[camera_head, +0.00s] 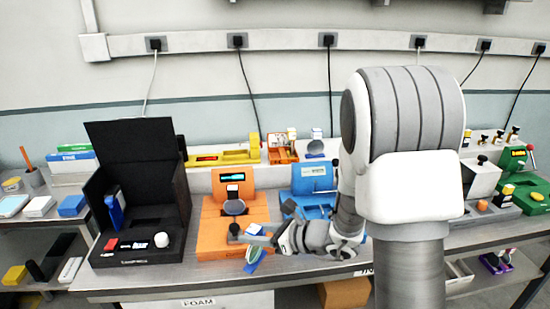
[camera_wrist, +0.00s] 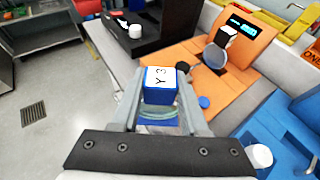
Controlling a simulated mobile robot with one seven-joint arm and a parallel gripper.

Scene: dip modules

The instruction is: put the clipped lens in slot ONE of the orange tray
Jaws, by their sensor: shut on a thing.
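My gripper (camera_wrist: 160,98) is shut on a clipped lens (camera_wrist: 160,82), a blue clip with a white label reading "Y 3". The clear round lens shows below the clip, between my fingers. In the head view, my gripper (camera_head: 258,240) holds the clipped lens (camera_head: 255,257) tilted, in front of the orange station near the bench's front edge. The orange tray (camera_head: 281,142) stands at the back of the bench with small white-topped items in it. In the wrist view, an orange edge marked "ONE" (camera_wrist: 312,54) shows at the far right; its slots are not clear.
The orange station (camera_head: 215,243) has a screen, a round lens and a black knob. A black open case (camera_head: 137,200) stands left of it. A blue station (camera_head: 312,182) is to the right, partly behind my arm. A yellow tray (camera_head: 225,157) is left of the orange tray.

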